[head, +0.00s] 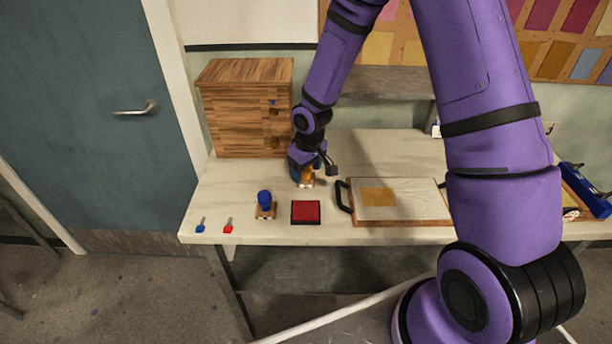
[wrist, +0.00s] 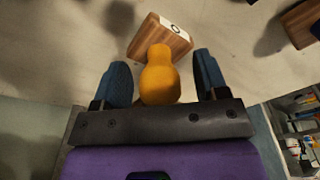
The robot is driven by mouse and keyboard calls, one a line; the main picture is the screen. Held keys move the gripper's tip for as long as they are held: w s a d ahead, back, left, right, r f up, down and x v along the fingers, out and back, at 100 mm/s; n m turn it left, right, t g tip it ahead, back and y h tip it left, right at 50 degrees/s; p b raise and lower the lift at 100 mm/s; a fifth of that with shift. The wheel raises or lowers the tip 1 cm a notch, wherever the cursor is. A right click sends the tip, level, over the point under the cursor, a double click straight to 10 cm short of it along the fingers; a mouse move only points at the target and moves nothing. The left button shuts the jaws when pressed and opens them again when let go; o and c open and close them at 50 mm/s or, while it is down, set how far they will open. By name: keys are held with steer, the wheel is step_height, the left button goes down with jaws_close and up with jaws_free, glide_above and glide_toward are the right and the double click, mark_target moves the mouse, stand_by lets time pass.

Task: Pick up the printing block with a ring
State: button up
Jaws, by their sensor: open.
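The printing block with a ring (wrist: 172,32) is a small wooden block with a yellow knobbed handle and a white label bearing a black ring. It stands on the table, and in the head view its yellow part (head: 307,181) shows just under my gripper. My gripper (wrist: 160,80) is open, with one blue finger on each side of the yellow handle. No contact between fingers and handle is visible. In the head view my gripper (head: 308,172) comes down from above, and the arm hides part of the block.
A block with a blue handle (head: 265,205) stands to the left, beside a red pad (head: 305,212). Blue (head: 200,225) and red (head: 228,225) small items lie near the front edge. A framed tray (head: 400,219) with a black handle is right. A wooden drawer box (head: 240,110) stands behind.

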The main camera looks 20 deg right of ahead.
steer(key=c, duration=1)
steer(key=shift+c, duration=0.2)
steer(key=shift+r, duration=0.15)
step_height(320, 180, up, 10)
steer(key=shift+f, duration=0.1)
